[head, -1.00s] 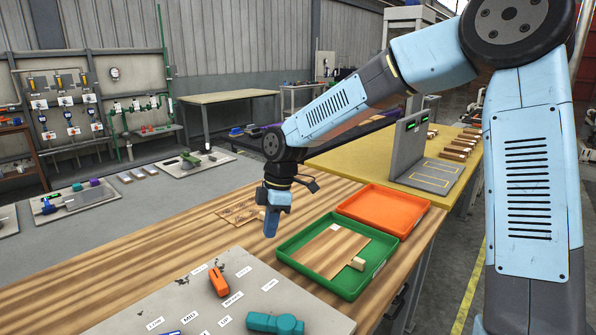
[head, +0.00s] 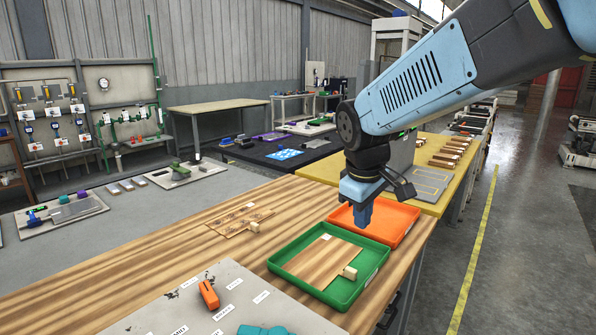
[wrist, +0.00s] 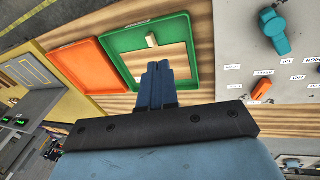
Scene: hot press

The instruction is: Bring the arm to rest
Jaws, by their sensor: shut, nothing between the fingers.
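My gripper (head: 362,218) hangs from my arm above the wooden bench, its fingers pointing down and together, with nothing between them. In the head view it shows in front of the orange tray (head: 408,237), near the back edge of the green tray (head: 357,292). In the wrist view the blue fingers (wrist: 158,78) overlap the green tray. A wooden board with a small wooden block (head: 349,273) lies in the green tray. The orange tray looks empty, though my gripper hides part of it.
A grey panel (head: 262,311) with labels, an orange handle (head: 209,294) and a teal knob (head: 262,330) lies at the front. A patterned wooden plate (head: 238,219) with a small block is behind. A yellow table (head: 448,179) stands behind the trays. Bare bench (head: 120,270) stretches left.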

